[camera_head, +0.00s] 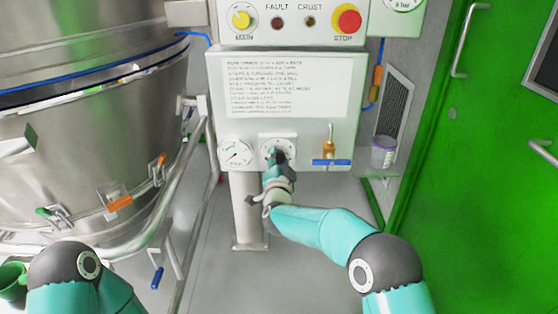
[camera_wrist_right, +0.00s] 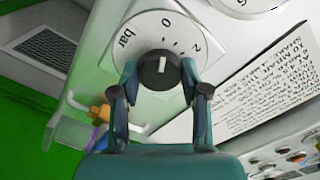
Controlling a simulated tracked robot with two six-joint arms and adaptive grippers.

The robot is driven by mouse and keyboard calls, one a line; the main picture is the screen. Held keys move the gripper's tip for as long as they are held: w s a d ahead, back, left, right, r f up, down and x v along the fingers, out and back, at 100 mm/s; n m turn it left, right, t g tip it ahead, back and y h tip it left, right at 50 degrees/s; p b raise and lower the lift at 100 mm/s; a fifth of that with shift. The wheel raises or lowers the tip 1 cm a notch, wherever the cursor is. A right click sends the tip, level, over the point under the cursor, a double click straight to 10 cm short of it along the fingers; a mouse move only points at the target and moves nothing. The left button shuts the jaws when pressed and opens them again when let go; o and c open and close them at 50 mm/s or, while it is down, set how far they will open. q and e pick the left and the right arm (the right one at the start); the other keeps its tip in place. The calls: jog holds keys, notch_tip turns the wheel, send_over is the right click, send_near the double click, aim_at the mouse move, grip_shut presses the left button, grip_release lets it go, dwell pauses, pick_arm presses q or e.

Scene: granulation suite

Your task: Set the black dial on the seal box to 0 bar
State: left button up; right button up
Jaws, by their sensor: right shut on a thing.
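The seal box (camera_head: 290,75) is a white panel with a printed sheet. On its lower edge is a round white scale plate (camera_head: 267,146) with the black dial in its middle. In the right wrist view the black dial (camera_wrist_right: 158,72) has a white pointer line and lies on a plate marked 0, 2 and bar. The line points up in that picture, roughly toward the 0. My right gripper (camera_wrist_right: 160,82) is shut on the dial, one finger on each side. In the head view my right gripper (camera_head: 276,163) mostly hides the dial. My left gripper is out of view.
A gauge (camera_head: 236,153) sits left of the dial, and a brass valve with a blue handle (camera_head: 331,161) sits right. Above are a yellow knob (camera_head: 241,19) and a red stop button (camera_head: 347,20). A steel vessel (camera_head: 80,130) stands left, a green door (camera_head: 480,150) right.

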jog(key=o, duration=1)
jog(key=shift+a+f, duration=0.2)
jog(key=shift+f, duration=0.25)
jog(key=shift+o, duration=0.7)
jog(key=shift+d+r, duration=0.1)
jog(key=shift+r, duration=0.15)
jog(key=s, duration=1.2)
jog(key=shift+f, duration=0.1)
